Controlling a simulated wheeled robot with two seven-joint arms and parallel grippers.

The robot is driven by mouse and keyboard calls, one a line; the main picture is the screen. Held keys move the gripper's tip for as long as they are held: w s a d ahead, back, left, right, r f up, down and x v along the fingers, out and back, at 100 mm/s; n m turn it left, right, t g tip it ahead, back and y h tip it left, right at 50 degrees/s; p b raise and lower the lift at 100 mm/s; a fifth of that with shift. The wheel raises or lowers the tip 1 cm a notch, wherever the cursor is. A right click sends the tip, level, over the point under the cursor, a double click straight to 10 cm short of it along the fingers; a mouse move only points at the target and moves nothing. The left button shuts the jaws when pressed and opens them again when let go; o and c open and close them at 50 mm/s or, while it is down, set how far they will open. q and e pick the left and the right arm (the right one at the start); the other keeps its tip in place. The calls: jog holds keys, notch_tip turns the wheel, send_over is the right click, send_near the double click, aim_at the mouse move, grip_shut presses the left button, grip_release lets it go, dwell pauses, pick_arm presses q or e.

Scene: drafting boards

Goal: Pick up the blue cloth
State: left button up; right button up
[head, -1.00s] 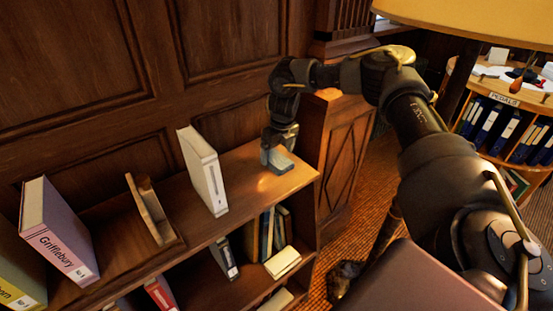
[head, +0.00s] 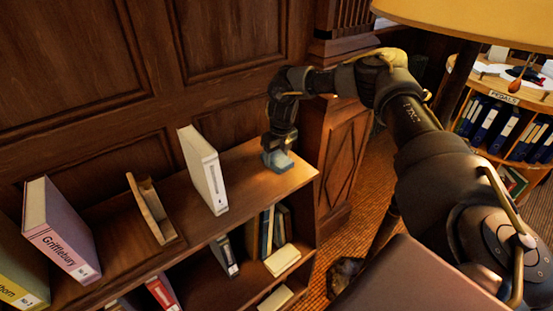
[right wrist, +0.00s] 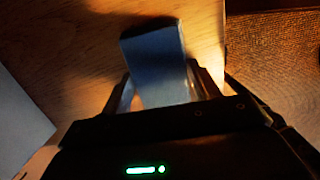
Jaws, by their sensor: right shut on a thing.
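The blue cloth (head: 280,163) is a small pale blue folded block at the right end of the wooden shelf top (head: 250,190). My right gripper (head: 274,151) points down over it. In the right wrist view the cloth (right wrist: 157,65) sits between the two fingers of my right gripper (right wrist: 165,92), which are shut on it. It appears to be at the shelf surface; whether it is lifted clear of it I cannot tell. My left gripper is not in view.
A white binder (head: 203,170) stands on the shelf top left of the cloth. A wooden holder (head: 152,208) and a pink Griffebury binder (head: 60,230) stand farther left. A wood-panelled wall (head: 80,90) rises behind. A round shelf of blue binders (head: 490,125) is at the far right.

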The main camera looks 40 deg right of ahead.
aim_at(276, 157)
jog(key=shift+r, duration=0.15)
jog(key=shift+r, duration=0.35)
notch_tip(276, 157, up, 8)
jog(key=shift+f+b, duration=0.2)
jog(key=shift+b, duration=0.95)
jog(key=shift+r, duration=0.75)
